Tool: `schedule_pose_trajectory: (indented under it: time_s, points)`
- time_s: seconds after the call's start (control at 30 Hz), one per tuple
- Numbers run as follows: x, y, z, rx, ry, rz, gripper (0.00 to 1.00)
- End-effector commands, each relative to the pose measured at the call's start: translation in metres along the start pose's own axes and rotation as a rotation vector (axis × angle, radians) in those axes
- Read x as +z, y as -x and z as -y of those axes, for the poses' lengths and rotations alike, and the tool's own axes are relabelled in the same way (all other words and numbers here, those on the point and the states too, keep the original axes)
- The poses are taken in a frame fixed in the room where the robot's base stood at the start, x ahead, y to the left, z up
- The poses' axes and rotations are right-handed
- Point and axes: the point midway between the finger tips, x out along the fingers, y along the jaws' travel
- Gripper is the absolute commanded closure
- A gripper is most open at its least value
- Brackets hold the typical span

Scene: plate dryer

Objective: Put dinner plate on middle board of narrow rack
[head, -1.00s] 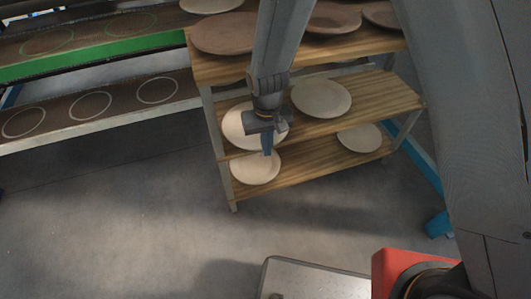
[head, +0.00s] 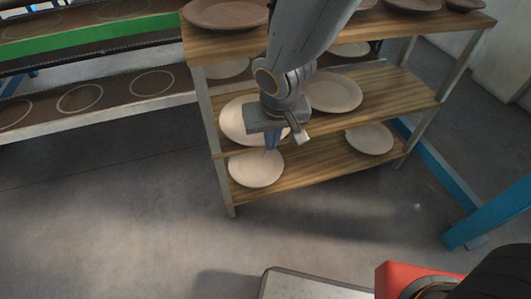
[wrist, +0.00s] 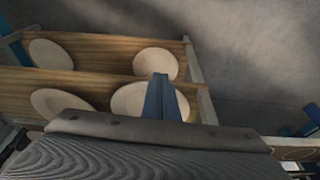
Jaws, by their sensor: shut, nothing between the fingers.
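The wooden rack has three boards. On its middle board (head: 390,101) lie two pale plates: a left plate (head: 234,121) and a right plate (head: 336,92). The lower board (head: 315,172) bears a left plate (head: 255,170) and a right plate (head: 370,138). I cannot tell which of these is the dinner plate. My gripper (head: 271,141) is shut and empty, pointing down at the front edge of the middle board, beside the left plate and partly hiding it. In the wrist view its blue fingers (wrist: 161,98) overlap the middle-left plate (wrist: 130,101); contact cannot be told.
At left is a long shelf unit with a green edge (head: 85,39) and empty circle marks (head: 80,98). A blue beam (head: 500,208) stands at right. The floor in front is clear.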

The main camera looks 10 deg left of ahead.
Motion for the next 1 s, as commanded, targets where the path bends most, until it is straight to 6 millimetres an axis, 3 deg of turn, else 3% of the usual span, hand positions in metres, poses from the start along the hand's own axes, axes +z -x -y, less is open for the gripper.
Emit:
schedule_pose_trajectory:
  time_s: [0.27, 0.5, 0.87, 1.0]
  points:
    - [0.004, -0.015, 0.001, -0.007, 0.001, -0.017, 1.0]
    - [0.004, -0.057, 0.001, -0.007, 0.003, -0.015, 1.0]
    - [0.003, -0.106, 0.002, -0.007, 0.003, -0.016, 1.0]
    - [-0.016, -0.103, 0.002, -0.007, 0.0, -0.016, 1.0]
